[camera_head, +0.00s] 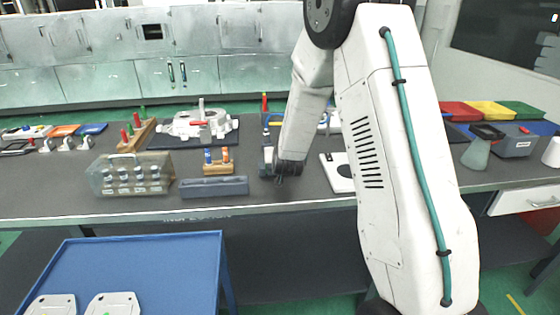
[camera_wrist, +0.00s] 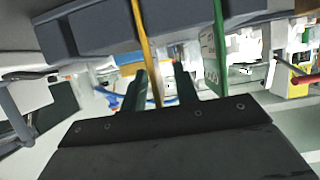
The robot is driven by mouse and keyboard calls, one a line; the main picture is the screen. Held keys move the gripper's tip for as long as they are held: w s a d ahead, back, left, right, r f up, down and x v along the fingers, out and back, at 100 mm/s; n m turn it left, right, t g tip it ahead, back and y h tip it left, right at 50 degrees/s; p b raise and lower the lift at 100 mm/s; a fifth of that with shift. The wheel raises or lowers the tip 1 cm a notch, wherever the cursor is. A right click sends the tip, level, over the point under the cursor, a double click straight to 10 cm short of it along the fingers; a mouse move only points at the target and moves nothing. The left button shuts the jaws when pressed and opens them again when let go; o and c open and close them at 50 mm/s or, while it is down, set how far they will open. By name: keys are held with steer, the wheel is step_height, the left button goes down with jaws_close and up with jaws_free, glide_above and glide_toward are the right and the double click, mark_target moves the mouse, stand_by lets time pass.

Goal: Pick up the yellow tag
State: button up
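In the wrist view a thin yellow strip (camera_wrist: 147,50), which looks like the yellow tag seen nearly edge-on, runs down between the two dark fingers of my gripper (camera_wrist: 160,82). The fingers stand apart, with a visible gap at least on the strip's right side. I cannot tell whether the strip touches the left finger. A similar green strip (camera_wrist: 219,45) stands to the right, outside the fingers. In the head view my gripper (camera_head: 279,180) is low over the dark bench, near its front edge. The yellow tag cannot be made out there.
A grey long block (camera_head: 214,188) and a wooden stand (camera_head: 218,168) with coloured pieces are left of my gripper. A white plate (camera_head: 338,182) lies to its right. A clear case (camera_head: 131,177) stands further left. A blue cart (camera_head: 140,245) is in front of the bench (camera_head: 50,190).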

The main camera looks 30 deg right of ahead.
jaws_close()
